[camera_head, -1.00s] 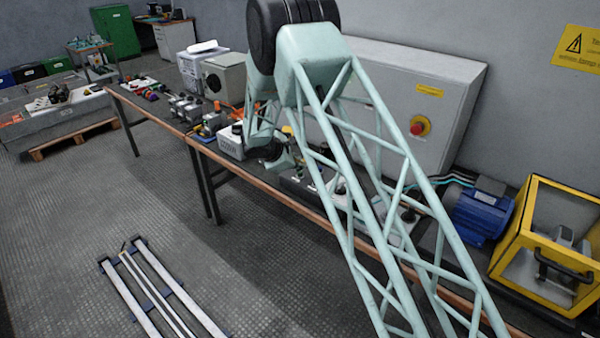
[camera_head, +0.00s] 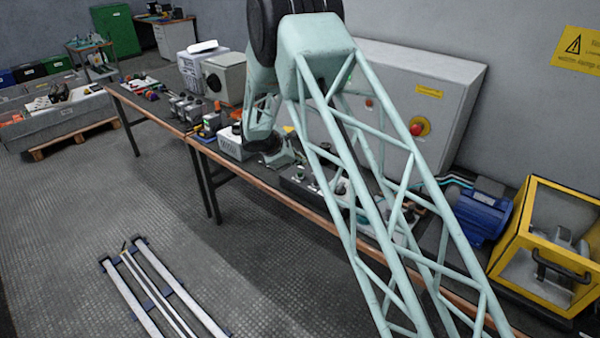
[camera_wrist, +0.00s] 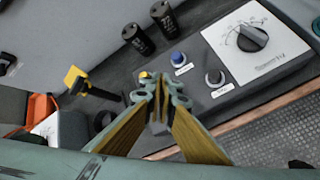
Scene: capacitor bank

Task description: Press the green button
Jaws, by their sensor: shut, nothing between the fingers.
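I cannot make out a green button in the wrist view; the fingers cover part of the scene. In the head view my arm hides part of the bench, and small controls there are too small to tell.
Two black cylinders (camera_wrist: 138,39) stand beyond the control box. A yellow-topped part (camera_wrist: 75,78) and an orange part (camera_wrist: 42,108) are at left. In the head view, a grey cabinet (camera_head: 440,125) with a red knob, a blue motor (camera_head: 483,213) and a yellow-framed case (camera_head: 515,245) stand along the bench.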

